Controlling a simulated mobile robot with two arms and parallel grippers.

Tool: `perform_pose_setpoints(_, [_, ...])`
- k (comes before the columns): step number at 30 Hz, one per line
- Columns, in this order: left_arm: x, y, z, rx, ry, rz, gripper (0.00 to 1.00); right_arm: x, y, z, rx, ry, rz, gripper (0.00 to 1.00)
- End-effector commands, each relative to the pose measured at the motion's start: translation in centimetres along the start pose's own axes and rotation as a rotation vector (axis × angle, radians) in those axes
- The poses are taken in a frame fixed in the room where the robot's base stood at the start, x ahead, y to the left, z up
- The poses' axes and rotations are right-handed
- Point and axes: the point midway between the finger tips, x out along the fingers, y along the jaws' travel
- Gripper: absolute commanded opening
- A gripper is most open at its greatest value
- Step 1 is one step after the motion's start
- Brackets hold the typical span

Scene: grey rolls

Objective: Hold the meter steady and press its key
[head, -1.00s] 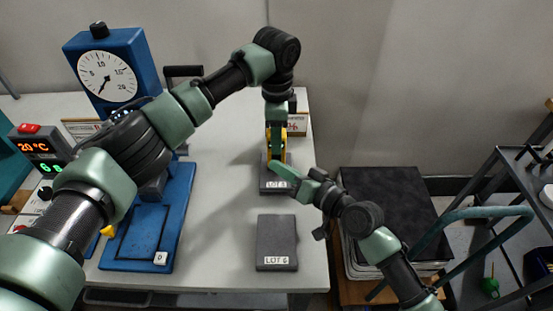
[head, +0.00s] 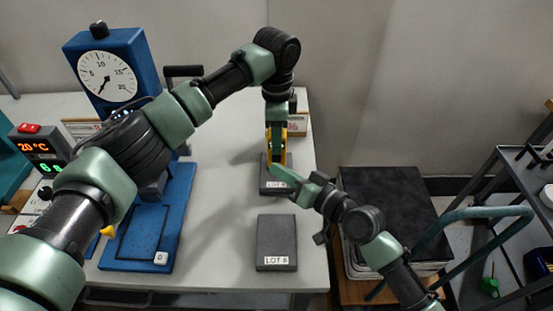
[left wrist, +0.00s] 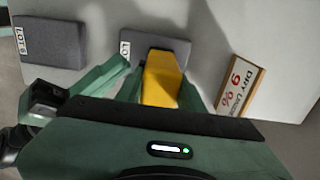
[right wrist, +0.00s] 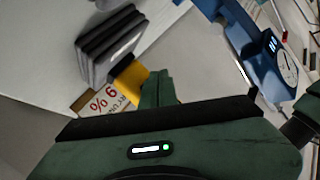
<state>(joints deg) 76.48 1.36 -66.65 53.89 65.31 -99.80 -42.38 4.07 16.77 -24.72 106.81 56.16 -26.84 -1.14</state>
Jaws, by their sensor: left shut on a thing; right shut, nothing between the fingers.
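The yellow meter (head: 284,137) stands over the far grey LOT slab (head: 265,183), largely hidden behind my left gripper (head: 276,152) in the head view. My left gripper is shut on it; in the left wrist view the yellow body (left wrist: 161,80) sits between the green fingers. In the right wrist view the meter (right wrist: 131,83) shows beside a pile of dark slabs. I cannot tell whether it touches the slab. My right gripper (head: 276,168) is shut and empty, its tips close to the meter's lower part. I cannot tell whether they touch. The key is not discernible.
A second grey slab, marked LOT 6 (head: 276,240), lies nearer on the table. A blue dial stand (head: 140,235) is at the left. A sign reading "DRY UNDER 9 %" (left wrist: 240,86) stands near the meter. A dark-topped stack (head: 385,200) is right of the table.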

Motion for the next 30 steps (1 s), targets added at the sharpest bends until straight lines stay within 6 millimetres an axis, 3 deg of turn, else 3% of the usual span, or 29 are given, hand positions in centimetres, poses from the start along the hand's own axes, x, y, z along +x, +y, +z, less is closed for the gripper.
perform_pose_setpoints(13, [0.0, -0.1, 0.0, -0.001, 0.0, -0.001, 0.0, -0.5, -0.4, 0.4, 0.0, -0.002, 0.0, 0.0])
perform_pose_setpoints(30, [0.0, -0.1, 0.0, -0.001, 0.0, -0.002, 0.0, -3.8, -2.7, 2.8, 0.0, -0.002, 0.0, 0.0])
